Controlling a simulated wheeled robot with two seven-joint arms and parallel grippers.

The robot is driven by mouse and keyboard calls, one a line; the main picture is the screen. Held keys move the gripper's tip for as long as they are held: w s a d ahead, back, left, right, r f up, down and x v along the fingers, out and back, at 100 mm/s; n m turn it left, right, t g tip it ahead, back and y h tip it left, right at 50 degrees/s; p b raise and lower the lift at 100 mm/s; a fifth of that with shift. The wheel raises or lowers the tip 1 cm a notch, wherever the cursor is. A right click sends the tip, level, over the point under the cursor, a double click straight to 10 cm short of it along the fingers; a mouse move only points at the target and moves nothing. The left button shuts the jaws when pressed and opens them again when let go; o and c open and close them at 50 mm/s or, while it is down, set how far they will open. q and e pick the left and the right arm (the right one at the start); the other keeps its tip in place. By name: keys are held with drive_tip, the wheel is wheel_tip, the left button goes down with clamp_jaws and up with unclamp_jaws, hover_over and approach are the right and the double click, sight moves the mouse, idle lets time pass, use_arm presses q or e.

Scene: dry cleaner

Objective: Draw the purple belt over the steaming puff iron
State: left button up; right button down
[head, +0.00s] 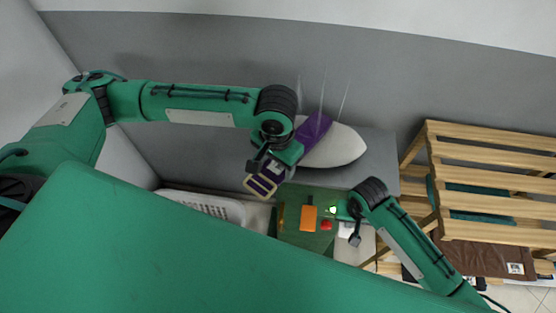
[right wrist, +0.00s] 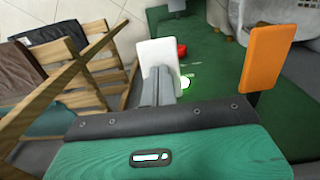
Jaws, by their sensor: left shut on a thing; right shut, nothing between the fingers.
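The pale, rounded puff iron (head: 346,146) lies on a grey surface by the wall, with thin white steam streaks above it. The purple belt (head: 314,126) lies across its left part. My left gripper (head: 272,165) is shut on the belt at the iron's left side. A purple end with a pale, frame-like buckle (head: 262,186) shows just below this gripper. My left wrist hides part of the belt. My right gripper (head: 337,212) is shut and empty over the green panel, apart from the belt and iron. It also shows in the right wrist view (right wrist: 158,88).
The green panel (head: 300,240) carries an orange plate (head: 308,218) and a red knob (head: 326,225). A white basket (head: 205,205) stands to its left. A slatted wooden rack (head: 490,145) stands at right, with a folded brown item (head: 470,257) on it.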

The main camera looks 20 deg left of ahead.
use_arm(q)
drive_tip(key=shift+w+d, duration=0.3)
drive_tip(key=shift+w, duration=0.65)
drive_tip(key=shift+w+d, duration=0.35)
drive_tip(key=shift+w, duration=0.6)
drive_tip(key=shift+w+d, duration=0.3)
drive_tip(key=shift+w, duration=0.65)
drive_tip(key=shift+r, duration=0.1)
drive_tip(key=shift+r, duration=2.45)
use_arm(e)
wheel_tip(320, 180, up, 7)
